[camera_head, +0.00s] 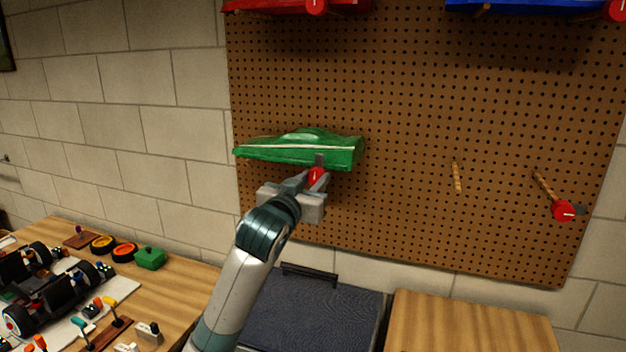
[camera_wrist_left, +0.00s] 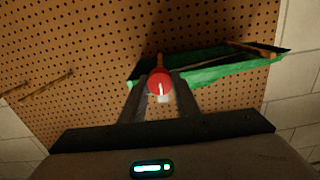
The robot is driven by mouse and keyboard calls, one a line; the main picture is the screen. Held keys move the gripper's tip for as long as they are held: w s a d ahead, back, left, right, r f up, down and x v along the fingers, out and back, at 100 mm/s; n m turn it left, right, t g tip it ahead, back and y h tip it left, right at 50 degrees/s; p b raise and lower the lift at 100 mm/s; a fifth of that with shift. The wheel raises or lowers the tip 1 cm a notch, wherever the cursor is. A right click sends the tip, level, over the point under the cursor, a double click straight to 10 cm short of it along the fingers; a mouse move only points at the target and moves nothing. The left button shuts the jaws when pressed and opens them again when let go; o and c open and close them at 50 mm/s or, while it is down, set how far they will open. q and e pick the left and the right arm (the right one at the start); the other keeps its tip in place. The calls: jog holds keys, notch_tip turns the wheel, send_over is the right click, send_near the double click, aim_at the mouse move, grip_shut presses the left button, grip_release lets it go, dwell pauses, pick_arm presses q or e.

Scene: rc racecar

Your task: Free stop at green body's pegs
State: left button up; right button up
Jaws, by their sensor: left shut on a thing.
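The green body (camera_head: 305,148) hangs on the brown pegboard (camera_head: 400,110) at its left side. In the left wrist view the green body (camera_wrist_left: 215,70) shows from below, with wooden pegs under it. My left gripper (camera_head: 314,174) is shut on a red stop (camera_head: 317,177) at the near right end of the body. The red stop (camera_wrist_left: 160,82) sits between the two fingers in the wrist view. I cannot tell whether it is still on its peg. My right gripper is in neither view.
A red body (camera_head: 280,6) and a blue body (camera_head: 530,7) hang higher up. A bare peg (camera_head: 457,177) and a peg with a red stop (camera_head: 563,210) stick out at right. Below are a dark blue mat (camera_head: 310,310), a wooden surface (camera_head: 470,325) and a crowded workbench (camera_head: 190,285).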

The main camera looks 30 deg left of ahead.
pick_arm(q)
jog(key=m+p, duration=0.3)
jog(key=m, duration=0.1)
jog(key=shift+r, duration=0.15)
jog(key=m+p, duration=0.3)
jog(key=m, duration=0.1)
jog(key=shift+m, duration=0.3)
jog(key=m+p, duration=0.3)
jog(key=m, duration=0.2)
jog(key=shift+m+p, duration=1)
jog(key=shift+m, duration=0.9)
jog(key=o, duration=1)
jog(key=shift+a, duration=0.1)
jog(key=shift+o, duration=0.2)
jog(key=shift+f, duration=0.2)
